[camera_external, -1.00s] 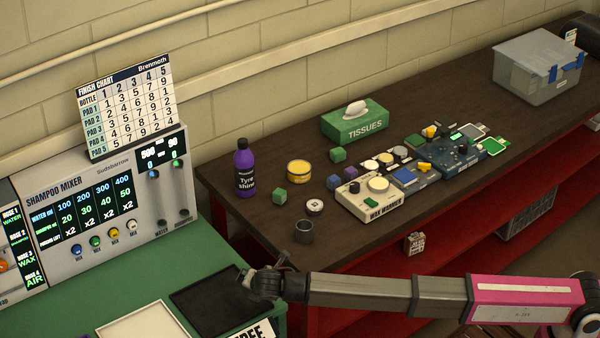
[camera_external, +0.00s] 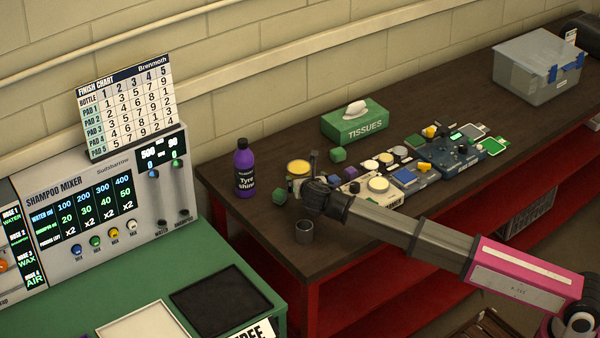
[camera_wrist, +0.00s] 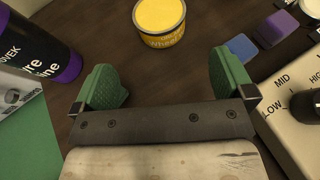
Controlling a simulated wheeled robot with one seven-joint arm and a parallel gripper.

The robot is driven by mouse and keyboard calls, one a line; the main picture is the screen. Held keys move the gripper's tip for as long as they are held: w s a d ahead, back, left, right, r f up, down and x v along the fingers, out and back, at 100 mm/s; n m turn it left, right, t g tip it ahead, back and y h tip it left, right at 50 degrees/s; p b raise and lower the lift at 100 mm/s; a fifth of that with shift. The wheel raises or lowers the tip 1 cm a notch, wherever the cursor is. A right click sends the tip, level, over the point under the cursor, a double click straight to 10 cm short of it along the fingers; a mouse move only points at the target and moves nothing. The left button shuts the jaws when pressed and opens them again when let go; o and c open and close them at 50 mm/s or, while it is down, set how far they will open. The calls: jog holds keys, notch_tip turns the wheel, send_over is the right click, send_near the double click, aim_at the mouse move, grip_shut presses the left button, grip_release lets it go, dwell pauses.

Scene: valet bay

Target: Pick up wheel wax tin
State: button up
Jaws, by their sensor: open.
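The wheel wax tin (camera_external: 299,167) is a short round tin with a yellow top, standing upright on the dark brown bench. In the wrist view the tin (camera_wrist: 160,20) is at the top centre, beyond the fingertips, with its yellow label partly readable. My gripper (camera_external: 306,175) is over the bench on the near side of the tin and partly overlaps it in the external view. In the wrist view my gripper (camera_wrist: 167,85) has its two green-padded fingers wide apart with nothing between them. The tin is not touched in that view.
The beige wax warmer (camera_wrist: 300,115) is close on the right. A green tissue box (camera_external: 355,122) stands behind. Bare bench lies between fingers and tin.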

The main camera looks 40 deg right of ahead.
aim_at(301, 172)
jog(key=x, duration=0.5)
jog(key=shift+w+d+f, duration=0.1)
jog(key=shift+w+d, duration=0.15)
jog(key=shift+w, duration=0.05)
jog(key=shift+x, duration=2.65)
jog(key=shift+a, duration=0.1)
jog(key=c, duration=0.9)
